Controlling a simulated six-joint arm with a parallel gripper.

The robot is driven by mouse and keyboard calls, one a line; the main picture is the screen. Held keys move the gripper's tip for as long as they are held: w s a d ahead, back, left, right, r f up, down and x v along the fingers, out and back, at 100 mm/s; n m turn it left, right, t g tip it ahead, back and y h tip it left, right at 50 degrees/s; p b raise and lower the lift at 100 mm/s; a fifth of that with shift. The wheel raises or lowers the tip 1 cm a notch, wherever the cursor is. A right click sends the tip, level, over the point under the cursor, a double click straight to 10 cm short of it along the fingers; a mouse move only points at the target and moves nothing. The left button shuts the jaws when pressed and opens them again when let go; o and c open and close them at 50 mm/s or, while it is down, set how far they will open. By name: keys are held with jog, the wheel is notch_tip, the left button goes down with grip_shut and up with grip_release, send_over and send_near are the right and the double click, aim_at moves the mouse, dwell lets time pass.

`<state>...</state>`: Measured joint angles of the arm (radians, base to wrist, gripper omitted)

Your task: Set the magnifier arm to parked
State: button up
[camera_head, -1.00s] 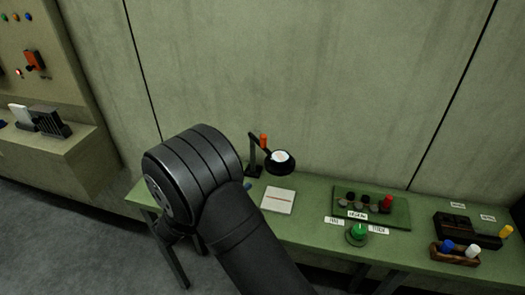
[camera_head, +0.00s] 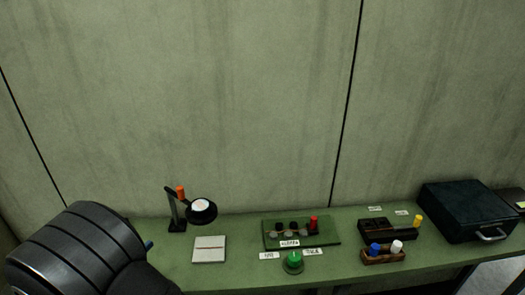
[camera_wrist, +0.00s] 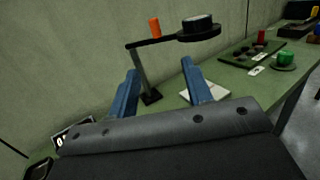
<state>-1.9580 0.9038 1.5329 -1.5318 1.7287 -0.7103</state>
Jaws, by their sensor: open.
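The magnifier arm (camera_head: 174,211) stands on a dark base at the left part of the green table, with a round black lens head (camera_head: 201,211) at its right end and an orange peg-like handle (camera_head: 180,192) on top. In the wrist view the magnifier's post (camera_wrist: 143,78), orange handle (camera_wrist: 154,27) and lens head (camera_wrist: 199,29) stand beyond my gripper (camera_wrist: 160,84). My gripper's two blue fingers are apart and empty, with the post showing between them. In the head view my arm hides most of the gripper. I see no label marking a parked position.
A white pad (camera_head: 209,249) lies in front of the magnifier. To the right are a green board (camera_head: 328,236) with knobs and a red peg, a green button (camera_head: 292,262), a brown holder (camera_head: 384,257) with blue and white pegs, and a black case (camera_head: 466,212).

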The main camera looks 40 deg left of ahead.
aim_at(180, 188)
jog(key=shift+g, duration=0.5)
jog(key=w+r, duration=0.1)
jog(key=w+a+r, duration=0.1)
jog(key=r, duration=0.1)
jog(key=shift+w+a+r, duration=0.1)
jog(key=shift+r, duration=0.1)
jog(key=shift+c, duration=0.2)
jog(key=x, duration=1.7)
jog(key=shift+w+f, duration=0.1)
grip_shut()
